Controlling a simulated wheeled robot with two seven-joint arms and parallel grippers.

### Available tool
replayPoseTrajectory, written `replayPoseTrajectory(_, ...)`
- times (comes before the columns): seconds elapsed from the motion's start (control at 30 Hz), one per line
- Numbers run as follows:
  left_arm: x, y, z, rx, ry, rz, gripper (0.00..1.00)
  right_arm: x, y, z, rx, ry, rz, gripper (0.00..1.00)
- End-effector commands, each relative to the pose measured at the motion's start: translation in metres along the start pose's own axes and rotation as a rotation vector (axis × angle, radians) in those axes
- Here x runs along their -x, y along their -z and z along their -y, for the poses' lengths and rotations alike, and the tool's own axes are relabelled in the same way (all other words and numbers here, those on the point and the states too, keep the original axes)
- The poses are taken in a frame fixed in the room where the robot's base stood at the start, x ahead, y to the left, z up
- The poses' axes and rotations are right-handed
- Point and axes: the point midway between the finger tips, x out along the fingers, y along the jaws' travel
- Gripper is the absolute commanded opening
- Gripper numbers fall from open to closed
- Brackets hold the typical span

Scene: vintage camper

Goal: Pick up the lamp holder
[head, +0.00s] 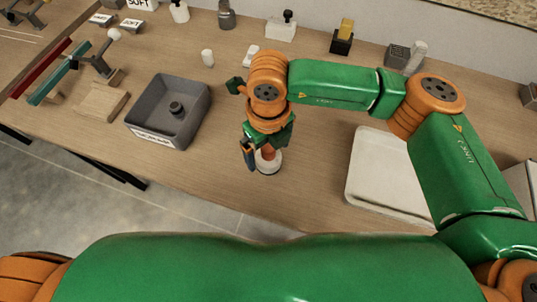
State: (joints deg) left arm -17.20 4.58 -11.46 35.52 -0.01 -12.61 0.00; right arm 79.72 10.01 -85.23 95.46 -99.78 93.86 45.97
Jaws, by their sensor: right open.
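My right gripper (260,151) points down over the table near its front edge, and its jaws are open. A small round white object with a dark base (267,164), which may be the lamp holder, stands upright directly below and partly behind the fingers. Its upper part is hidden by the gripper, and I cannot tell whether the fingers touch it. A grey bin (191,121) with a label on its front stands to the left, with a small dark round piece (176,107) inside. My left gripper is not in view.
A white tray (378,178) lies right of the gripper, under my right arm. A small white cylinder (207,57) stands behind the bin. Several small items line the back wall. Bare table surrounds the gripper.

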Motion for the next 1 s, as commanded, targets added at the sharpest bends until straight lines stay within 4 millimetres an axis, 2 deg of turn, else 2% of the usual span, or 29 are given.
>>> replayPoseTrajectory(0.13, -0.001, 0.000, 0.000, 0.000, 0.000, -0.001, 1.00, -0.001, 0.000, 0.000, 0.000, 0.000, 0.001, 1.00)
replayPoseTrajectory(0.17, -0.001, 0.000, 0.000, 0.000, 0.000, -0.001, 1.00, -0.001, 0.000, 0.000, 0.000, 0.000, 0.001, 0.97)
replayPoseTrajectory(0.5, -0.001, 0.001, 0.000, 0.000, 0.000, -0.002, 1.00, -0.001, 0.000, 0.000, 0.000, 0.000, 0.001, 0.06)
replayPoseTrajectory(0.77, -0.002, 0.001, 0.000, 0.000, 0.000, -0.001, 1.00, 0.002, -0.001, 0.000, -0.001, 0.001, 0.002, 0.06)
replayPoseTrajectory(0.87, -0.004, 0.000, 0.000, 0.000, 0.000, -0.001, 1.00, 0.011, -0.001, 0.000, -0.001, 0.001, 0.004, 0.06)
replayPoseTrajectory(0.97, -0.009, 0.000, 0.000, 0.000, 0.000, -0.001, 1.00, 0.032, -0.001, -0.001, 0.001, 0.002, 0.007, 0.06)
replayPoseTrajectory(1.0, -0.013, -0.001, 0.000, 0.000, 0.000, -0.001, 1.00, 0.039, -0.001, -0.010, 0.005, 0.002, 0.007, 0.06)
